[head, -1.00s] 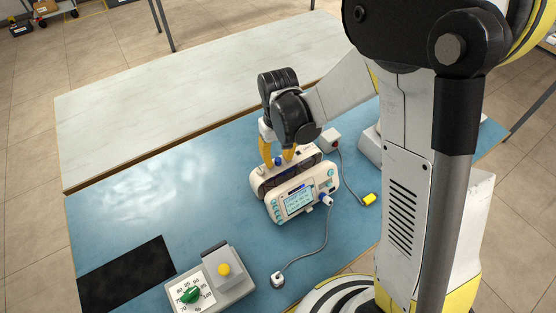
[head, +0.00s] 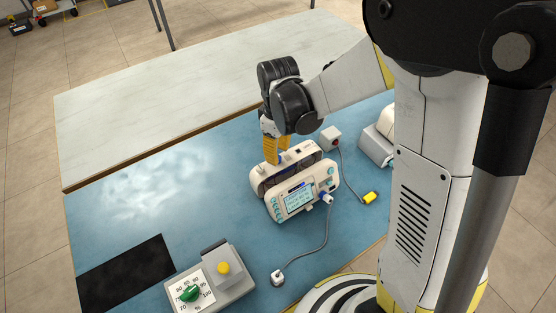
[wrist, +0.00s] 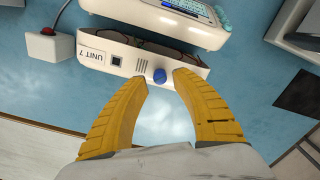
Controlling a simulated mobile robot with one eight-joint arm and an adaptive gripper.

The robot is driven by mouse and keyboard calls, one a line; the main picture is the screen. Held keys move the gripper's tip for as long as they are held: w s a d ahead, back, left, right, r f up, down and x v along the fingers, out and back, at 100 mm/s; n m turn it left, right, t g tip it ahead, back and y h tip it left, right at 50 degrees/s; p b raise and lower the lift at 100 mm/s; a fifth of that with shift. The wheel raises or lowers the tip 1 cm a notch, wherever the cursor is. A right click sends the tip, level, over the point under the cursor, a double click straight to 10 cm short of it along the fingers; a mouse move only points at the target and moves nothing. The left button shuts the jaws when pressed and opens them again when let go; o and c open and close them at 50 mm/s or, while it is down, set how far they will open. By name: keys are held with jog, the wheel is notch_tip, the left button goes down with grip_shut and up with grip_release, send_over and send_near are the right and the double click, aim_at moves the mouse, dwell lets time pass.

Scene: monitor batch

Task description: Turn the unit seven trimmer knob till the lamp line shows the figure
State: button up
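The cream monitor (head: 297,199) stands on the blue mat with its lit screen facing front; the screen text is too small to read. In the wrist view its rear part carries the label UNIT 7 (wrist: 91,56) and a small blue trimmer knob (wrist: 159,76). My gripper (wrist: 160,79) is open, with its two yellow fingertips apart on either side of the knob; contact is not visible. In the head view my gripper (head: 276,158) points down at the monitor's rear edge, and its fingers overlap and mostly hide the knob.
A red-button box (head: 330,138) stands behind right, with a cable to a yellow plug (head: 369,198). A grey box with a yellow button (head: 223,268) and green dial (head: 190,292) is at front left, beside a black pad (head: 127,275). The pale table (head: 180,95) behind is clear.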

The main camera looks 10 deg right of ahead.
jog(key=shift+f, duration=0.1)
jog(key=shift+f+b, duration=1.05)
jog(key=shift+f, duration=0.1)
grip_shut()
